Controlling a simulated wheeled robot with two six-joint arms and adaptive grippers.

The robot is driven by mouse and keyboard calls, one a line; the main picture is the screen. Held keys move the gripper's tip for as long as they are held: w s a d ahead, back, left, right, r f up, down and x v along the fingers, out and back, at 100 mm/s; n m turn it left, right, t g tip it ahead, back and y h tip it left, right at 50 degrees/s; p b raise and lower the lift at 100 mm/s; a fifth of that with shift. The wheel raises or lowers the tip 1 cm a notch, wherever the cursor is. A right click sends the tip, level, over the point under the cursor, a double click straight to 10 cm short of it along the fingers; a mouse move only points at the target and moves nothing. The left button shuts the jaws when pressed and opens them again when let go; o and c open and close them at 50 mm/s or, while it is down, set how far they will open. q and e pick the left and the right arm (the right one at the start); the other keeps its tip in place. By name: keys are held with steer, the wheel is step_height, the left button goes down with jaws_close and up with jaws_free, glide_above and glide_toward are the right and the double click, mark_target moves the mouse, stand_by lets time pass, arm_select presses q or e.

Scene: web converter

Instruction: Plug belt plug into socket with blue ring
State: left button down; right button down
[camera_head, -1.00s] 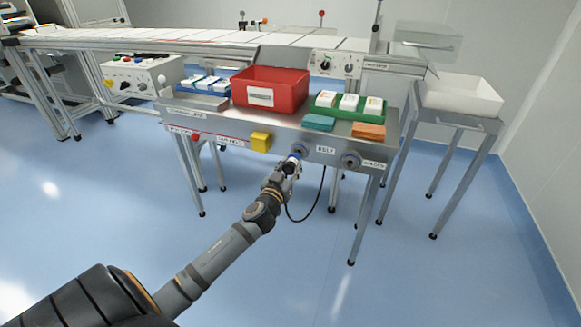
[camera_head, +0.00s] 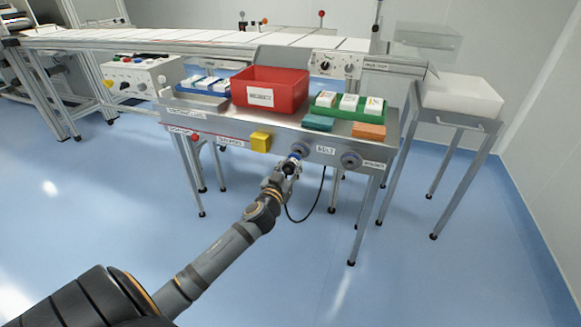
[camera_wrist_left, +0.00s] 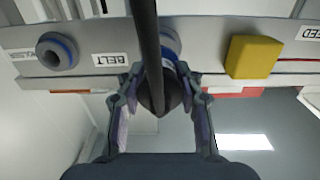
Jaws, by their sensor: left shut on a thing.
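My left gripper (camera_head: 287,165) is shut on the belt plug (camera_wrist_left: 157,95), a dark plug with a black cable. It holds it at the front panel of the steel table, just below the socket (camera_head: 300,148) left of the BELT label (camera_head: 325,150). In the left wrist view my fingers (camera_wrist_left: 160,100) stand on both sides of the plug. Blue shows around the socket (camera_wrist_left: 170,38) behind it, partly hidden by plug and cable. I cannot tell whether the plug is seated. A second socket (camera_head: 350,159) with a blue ring (camera_wrist_left: 68,46) is empty. My right gripper is out of view.
A yellow box (camera_head: 260,141) sticks out of the panel left of the plug. The black cable (camera_head: 317,205) hangs in a loop below the table. A red bin (camera_head: 290,93) and a green tray (camera_head: 326,110) stand on top. The floor in front is clear.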

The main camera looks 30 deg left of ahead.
arm_select(q)
steer(key=shift+x, duration=1.7)
stand_by(0.8)
steer(key=c, duration=0.8)
jaws_free()
steer(key=shift+s+d+f, duration=0.1)
steer(key=shift+s, duration=0.25)
steer(key=v, duration=1.1)
steer(key=shift+s, duration=0.15)
